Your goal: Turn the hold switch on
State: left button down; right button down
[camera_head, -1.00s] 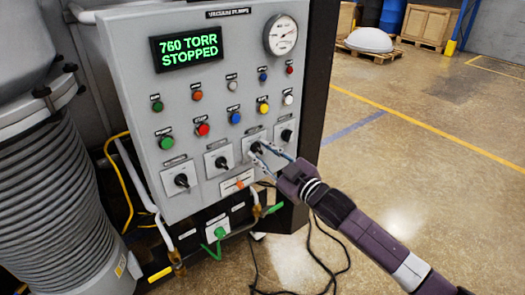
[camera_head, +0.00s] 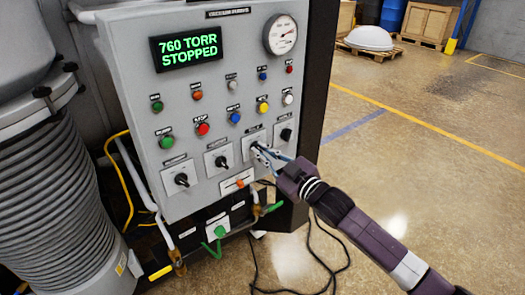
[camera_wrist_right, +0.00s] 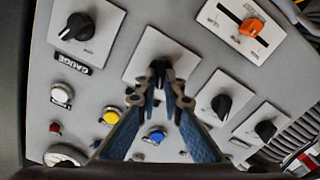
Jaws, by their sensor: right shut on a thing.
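The grey control panel (camera_head: 215,105) carries a row of black rotary switches on white plates. My right gripper (camera_head: 262,150) reaches the third switch from the left, which I take as the hold switch (camera_head: 253,142); its label is too small to read. In the right wrist view the fingertips (camera_wrist_right: 160,78) are shut on this black knob (camera_wrist_right: 158,66), on both sides of it. The fingers partly hide the knob, so its exact angle is hard to tell. My left gripper is not in view.
Neighbouring switches (camera_head: 221,161) and the gauge switch (camera_wrist_right: 78,27) sit close on either side. An orange slider (camera_wrist_right: 251,27) is below the switches. Coloured buttons (camera_head: 203,129) sit above them. The display (camera_head: 187,52) reads 760 TORR STOPPED. Open floor (camera_head: 400,170) lies to the right.

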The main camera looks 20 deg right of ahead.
jog(key=shift+d+m+p, duration=0.15)
jog(key=shift+m+p, duration=1.05)
jog(key=shift+m, duration=1.6)
jog(key=shift+d+m+p, duration=0.1)
jog(key=shift+m+p, duration=1.1)
jog(key=shift+m, duration=1.6)
jog(key=shift+f, duration=0.1)
jog(key=c, duration=2.1)
grip_release()
jog(key=shift+w, duration=0.1)
jog(key=v, duration=1.2)
